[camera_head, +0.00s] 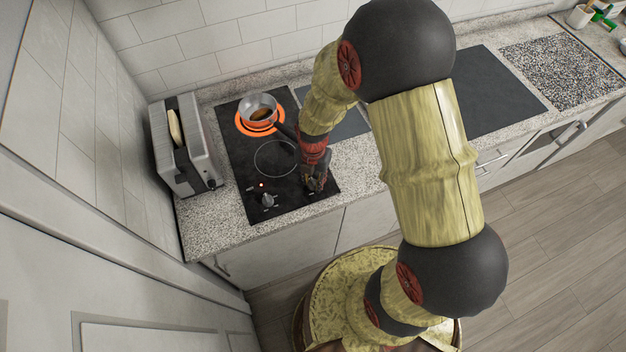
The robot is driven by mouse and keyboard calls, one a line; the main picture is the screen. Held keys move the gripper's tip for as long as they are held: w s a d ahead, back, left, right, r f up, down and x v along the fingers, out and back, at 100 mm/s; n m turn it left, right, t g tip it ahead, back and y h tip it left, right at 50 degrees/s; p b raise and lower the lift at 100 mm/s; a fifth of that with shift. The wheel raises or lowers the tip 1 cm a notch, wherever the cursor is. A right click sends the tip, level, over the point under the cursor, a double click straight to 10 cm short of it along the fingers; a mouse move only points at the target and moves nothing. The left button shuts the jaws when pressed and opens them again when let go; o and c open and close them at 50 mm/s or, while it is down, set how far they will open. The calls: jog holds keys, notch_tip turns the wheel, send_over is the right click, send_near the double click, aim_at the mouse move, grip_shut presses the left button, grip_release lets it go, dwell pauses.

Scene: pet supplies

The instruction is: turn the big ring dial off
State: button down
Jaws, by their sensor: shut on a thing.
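The black cooktop (238,158) has two rings. The rear ring (241,125) glows orange and looks the larger; the front ring (275,157) is dark. A dial (267,200) stands at the cooktop's front left, with a small lit orange-red light (262,185) near it. My gripper (314,184) points down at the front right of the cooktop. It is shut on the right dial, which is mostly hidden by its fingers. The dial's pointer setting cannot be made out.
A grey pan (257,107) with something brown in it sits on the glowing ring, its handle reaching toward my arm. A toaster (190,150) with bread stands left of the cooktop. Speckled counter (215,222) borders the cooktop. Tiled walls close off the left and back.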

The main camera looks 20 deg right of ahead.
aim_at(313, 181)
jog(key=c, duration=1.5)
grip_release()
notch_tip(313, 181, up, 12)
jog(key=shift+r, duration=0.1)
